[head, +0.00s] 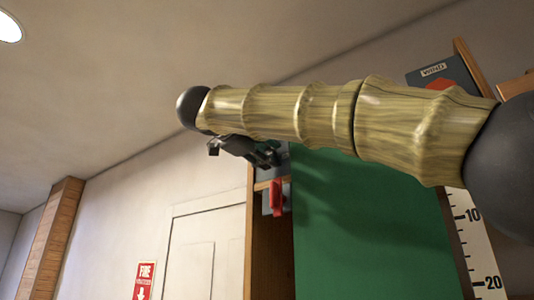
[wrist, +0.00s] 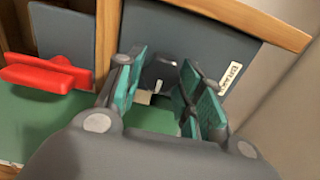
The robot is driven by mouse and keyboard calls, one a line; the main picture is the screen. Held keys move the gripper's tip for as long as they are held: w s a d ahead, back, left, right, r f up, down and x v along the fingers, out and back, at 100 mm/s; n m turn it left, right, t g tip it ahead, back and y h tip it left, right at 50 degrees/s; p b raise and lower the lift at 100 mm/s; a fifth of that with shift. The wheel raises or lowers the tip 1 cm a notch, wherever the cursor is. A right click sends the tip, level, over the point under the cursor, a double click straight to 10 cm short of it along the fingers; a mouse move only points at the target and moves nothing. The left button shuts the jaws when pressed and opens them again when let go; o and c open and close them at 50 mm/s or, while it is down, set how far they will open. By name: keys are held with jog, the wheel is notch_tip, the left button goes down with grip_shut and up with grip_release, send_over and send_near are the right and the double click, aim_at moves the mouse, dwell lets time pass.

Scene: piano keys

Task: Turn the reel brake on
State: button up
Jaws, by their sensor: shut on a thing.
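A dark knob (wrist: 160,72) with a short white mark sits on a grey panel (wrist: 205,48) in the wrist view. A small white label (wrist: 231,78) is on the panel to its right; its lettering is too blurred to read surely. My gripper (wrist: 163,84) has its teal-padded fingers on both sides of the knob and is shut on it. In the head view my gripper (head: 268,157) is at the upper left edge of the green board, in front of the grey panel. The knob is hidden there.
A red handle (wrist: 47,75) on a second grey plate is left of my gripper; it also shows in the head view (head: 276,197), below the gripper. A green board (head: 370,230), a "WIND" panel (head: 433,71) and a numbered scale (head: 474,235) stand right.

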jog(key=o, duration=0.6)
jog(key=shift+r, duration=0.1)
jog(key=o, duration=0.4)
jog(key=shift+w+d, duration=0.1)
jog(key=shift+w, duration=0.05)
jog(key=v, duration=1.2)
